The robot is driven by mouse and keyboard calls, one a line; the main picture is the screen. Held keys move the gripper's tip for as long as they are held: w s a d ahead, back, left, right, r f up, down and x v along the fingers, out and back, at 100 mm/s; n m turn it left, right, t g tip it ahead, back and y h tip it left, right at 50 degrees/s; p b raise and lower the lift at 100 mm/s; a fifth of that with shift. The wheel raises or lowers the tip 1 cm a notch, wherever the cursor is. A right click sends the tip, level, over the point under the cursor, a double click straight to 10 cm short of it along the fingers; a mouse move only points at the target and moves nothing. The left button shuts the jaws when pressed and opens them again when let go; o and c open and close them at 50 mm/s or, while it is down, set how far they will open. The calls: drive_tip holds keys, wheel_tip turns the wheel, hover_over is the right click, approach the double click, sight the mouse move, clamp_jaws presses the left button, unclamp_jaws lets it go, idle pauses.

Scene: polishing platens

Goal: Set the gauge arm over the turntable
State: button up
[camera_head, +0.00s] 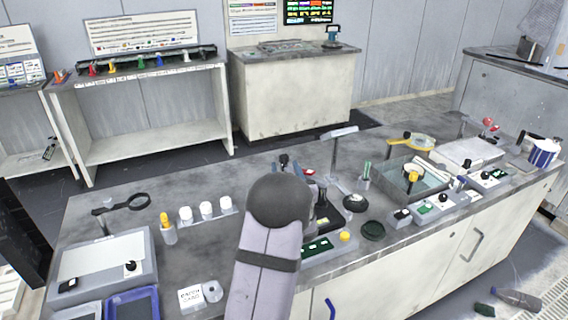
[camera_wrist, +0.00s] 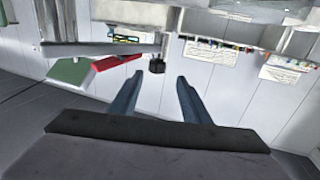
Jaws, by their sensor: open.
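My gripper (camera_wrist: 160,76) shows in the wrist view as two blue-grey fingers, apart, with nothing between them. In the head view my arm link hides most of it. A grey horizontal bar (camera_wrist: 100,48) with a small dark block (camera_wrist: 157,65) near its right end lies beyond the fingers in the wrist view; it may be the gauge arm. In the head view an upright post (camera_head: 334,155) with a pale crosspiece (camera_head: 340,132) stands right of my arm. A dark disc (camera_head: 355,203) is right of my arm; I cannot tell if it is the turntable. My arm covers the bench behind it.
Bare bench shows at the left rear.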

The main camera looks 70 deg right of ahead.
sight(285, 159)
drive_tip(key=shift+s+d, duration=0.15)
drive_tip(key=shift+s, duration=0.15)
drive_tip(key=shift+p+x, duration=0.6)
drive_tip(key=shift+x, duration=3.1)
drive_tip(key=shift+r, duration=0.1)
clamp_jaws()
